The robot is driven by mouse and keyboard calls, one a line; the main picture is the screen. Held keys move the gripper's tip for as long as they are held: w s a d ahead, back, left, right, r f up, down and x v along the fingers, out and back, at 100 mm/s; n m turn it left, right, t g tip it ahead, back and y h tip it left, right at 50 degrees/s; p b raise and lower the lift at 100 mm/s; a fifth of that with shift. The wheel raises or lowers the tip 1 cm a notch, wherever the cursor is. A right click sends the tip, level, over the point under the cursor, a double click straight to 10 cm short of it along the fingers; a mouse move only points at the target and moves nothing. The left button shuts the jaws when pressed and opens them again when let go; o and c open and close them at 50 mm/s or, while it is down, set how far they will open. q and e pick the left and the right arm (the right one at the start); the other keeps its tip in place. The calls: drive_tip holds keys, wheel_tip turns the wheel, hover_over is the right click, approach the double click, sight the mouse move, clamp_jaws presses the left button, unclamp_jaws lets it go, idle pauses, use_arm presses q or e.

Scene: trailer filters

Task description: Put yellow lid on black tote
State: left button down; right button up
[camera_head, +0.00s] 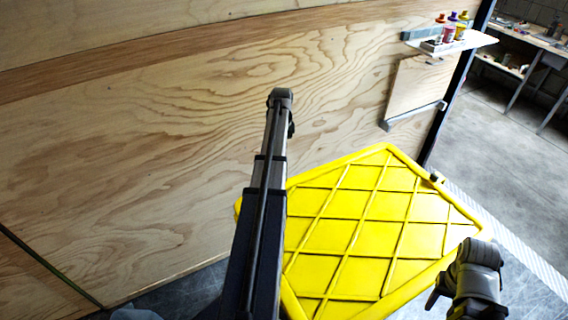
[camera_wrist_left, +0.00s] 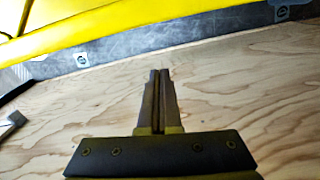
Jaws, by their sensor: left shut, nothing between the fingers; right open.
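The yellow lid (camera_head: 372,238), ribbed in a diamond pattern, lies right of centre in the head view, slanted in the picture. A yellow edge, likely the same lid, crosses the top of the left wrist view (camera_wrist_left: 130,22). I cannot make out the black tote; whatever is under the lid is hidden. My left gripper (camera_wrist_left: 160,75) is shut and empty, its fingers in front of bare plywood; in the head view my left arm covers part of the lid's left side. My right gripper (camera_head: 462,288) is open at the lid's lower right edge; I cannot tell whether it touches.
A plywood wall (camera_head: 140,170) fills the left and back. A small wall shelf (camera_head: 470,42) with colourful items is at the upper right. Metal floor (camera_head: 185,290) shows beside the lid. Grey open floor (camera_head: 490,140) and a workbench (camera_head: 535,45) lie beyond the opening.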

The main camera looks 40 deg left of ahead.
sight(288, 180)
use_arm(q)
wheel_tip(288, 180, down, 10)
drive_tip(key=f+b, duration=0.1)
drive_tip(key=b, duration=0.9)
drive_tip(key=d, duration=0.1)
drive_tip(key=s+d, duration=0.1)
drive_tip(key=d+r, duration=0.1)
drive_tip(key=shift+s+d+r+p, duration=0.1)
drive_tip(key=shift+s+d+p, duration=0.2)
drive_tip(key=shift+d, duration=0.05)
drive_tip(key=shift+d, duration=0.1)
drive_tip(key=shift+s+d, duration=0.4)
drive_tip(key=shift+d, duration=0.3)
